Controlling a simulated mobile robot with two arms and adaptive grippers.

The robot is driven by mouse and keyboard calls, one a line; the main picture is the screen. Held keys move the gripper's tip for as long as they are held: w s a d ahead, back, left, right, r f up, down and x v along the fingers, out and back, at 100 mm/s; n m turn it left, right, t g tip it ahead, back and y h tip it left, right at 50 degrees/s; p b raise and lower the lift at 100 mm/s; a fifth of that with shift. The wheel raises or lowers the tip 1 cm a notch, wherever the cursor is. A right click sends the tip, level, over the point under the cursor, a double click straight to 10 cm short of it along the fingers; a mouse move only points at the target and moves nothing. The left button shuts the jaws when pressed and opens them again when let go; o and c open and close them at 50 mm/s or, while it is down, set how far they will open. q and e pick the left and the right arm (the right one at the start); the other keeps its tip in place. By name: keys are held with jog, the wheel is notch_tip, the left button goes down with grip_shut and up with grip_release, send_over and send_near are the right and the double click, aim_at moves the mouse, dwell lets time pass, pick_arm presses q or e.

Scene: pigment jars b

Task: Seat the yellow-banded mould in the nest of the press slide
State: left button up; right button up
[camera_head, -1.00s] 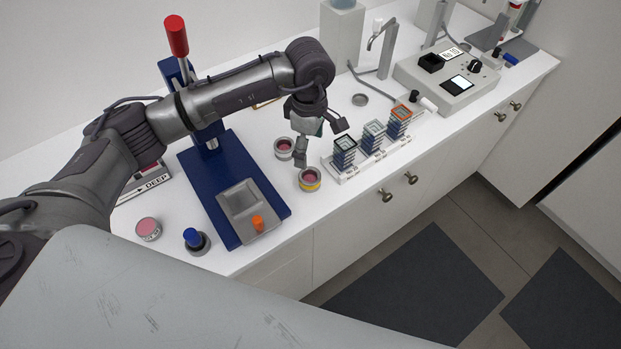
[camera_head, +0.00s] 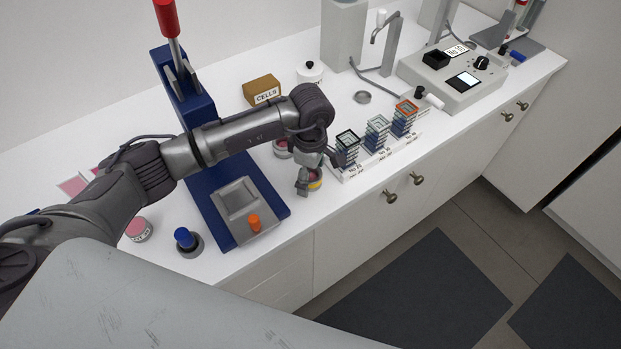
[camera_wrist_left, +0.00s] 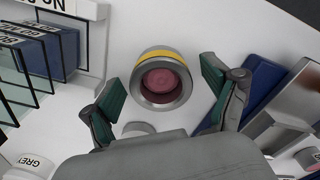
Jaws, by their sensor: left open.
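The yellow-banded mould (camera_head: 315,180) is a short grey cylinder with a yellow band and pink powder inside. It stands on the white counter right of the press, partly hidden by my left gripper (camera_head: 318,172) in the head view. In the left wrist view the mould (camera_wrist_left: 161,77) lies ahead of and between the open fingers of my left gripper (camera_wrist_left: 168,108), with gaps on both sides. The blue press (camera_head: 205,185) has a red lever. Its grey slide (camera_head: 238,203) with a recess and an orange knob is at the front. My right gripper is not in view.
A rack of glass cells (camera_head: 378,140) is close on the right. A pink jar (camera_head: 138,229) and a blue-topped item (camera_head: 187,241) stand left of the press. The counter's front edge is near the mould.

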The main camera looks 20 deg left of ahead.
pick_arm(q)
jog(key=shift+r, duration=0.1)
jog(key=c, duration=1.4)
